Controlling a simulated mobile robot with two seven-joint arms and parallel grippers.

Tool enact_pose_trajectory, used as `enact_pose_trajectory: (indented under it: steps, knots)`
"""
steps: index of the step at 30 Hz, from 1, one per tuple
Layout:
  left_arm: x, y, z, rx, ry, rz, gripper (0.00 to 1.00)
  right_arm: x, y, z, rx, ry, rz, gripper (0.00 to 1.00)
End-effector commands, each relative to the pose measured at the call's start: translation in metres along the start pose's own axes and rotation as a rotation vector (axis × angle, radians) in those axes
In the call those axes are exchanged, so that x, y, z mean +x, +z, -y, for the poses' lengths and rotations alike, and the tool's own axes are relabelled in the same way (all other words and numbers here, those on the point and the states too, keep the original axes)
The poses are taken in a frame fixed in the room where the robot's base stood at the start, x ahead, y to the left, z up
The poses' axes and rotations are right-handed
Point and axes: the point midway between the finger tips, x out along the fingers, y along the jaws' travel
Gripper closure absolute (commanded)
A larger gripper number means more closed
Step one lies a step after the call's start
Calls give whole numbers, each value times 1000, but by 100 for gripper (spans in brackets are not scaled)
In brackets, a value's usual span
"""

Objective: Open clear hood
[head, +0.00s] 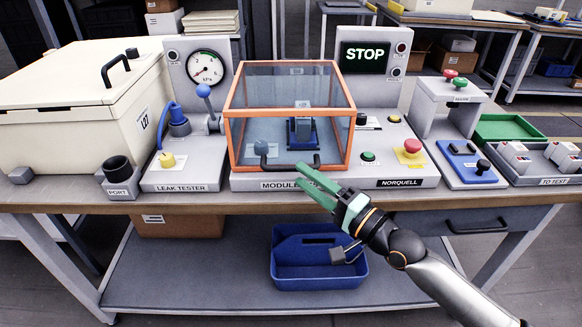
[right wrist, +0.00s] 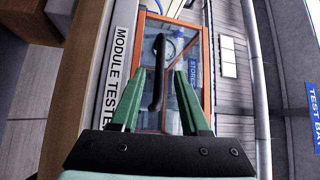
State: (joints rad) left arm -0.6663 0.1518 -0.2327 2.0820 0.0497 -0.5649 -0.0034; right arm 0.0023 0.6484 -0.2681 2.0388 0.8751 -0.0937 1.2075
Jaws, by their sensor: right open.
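The clear hood (head: 290,88) has an orange frame and sits closed on the module tester (head: 238,184) in the middle of the head view. A blue part (head: 303,133) stands inside it. The hood's black handle (head: 290,167) is at the lower front edge. My right gripper (head: 302,175) has green fingers and is open just in front of the handle's right part. In the right wrist view the handle (right wrist: 158,75) appears between the two spread fingers, with no visible contact. My left gripper is not in view.
A leak tester (head: 185,172) with a blue-knobbed lever (head: 204,91) stands left of the hood. A red button (head: 411,146) and green button (head: 368,156) are to its right. A STOP display (head: 365,56) stands behind. A blue bin (head: 318,262) is on the lower shelf.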

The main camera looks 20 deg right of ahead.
Motion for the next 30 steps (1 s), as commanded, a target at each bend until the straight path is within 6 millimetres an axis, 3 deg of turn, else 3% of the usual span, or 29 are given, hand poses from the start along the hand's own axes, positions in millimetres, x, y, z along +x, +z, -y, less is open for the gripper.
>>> enact_pose_trajectory:
  steps: [3,9,21,30]
  knots:
    - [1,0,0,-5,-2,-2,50,19,0,1,2,-4,-1,54]
    - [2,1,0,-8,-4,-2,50,40,0,0,1,0,-1,54]
    - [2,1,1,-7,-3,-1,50,46,0,-1,0,2,0,54]
    - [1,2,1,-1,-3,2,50,46,0,-1,0,1,0,86]
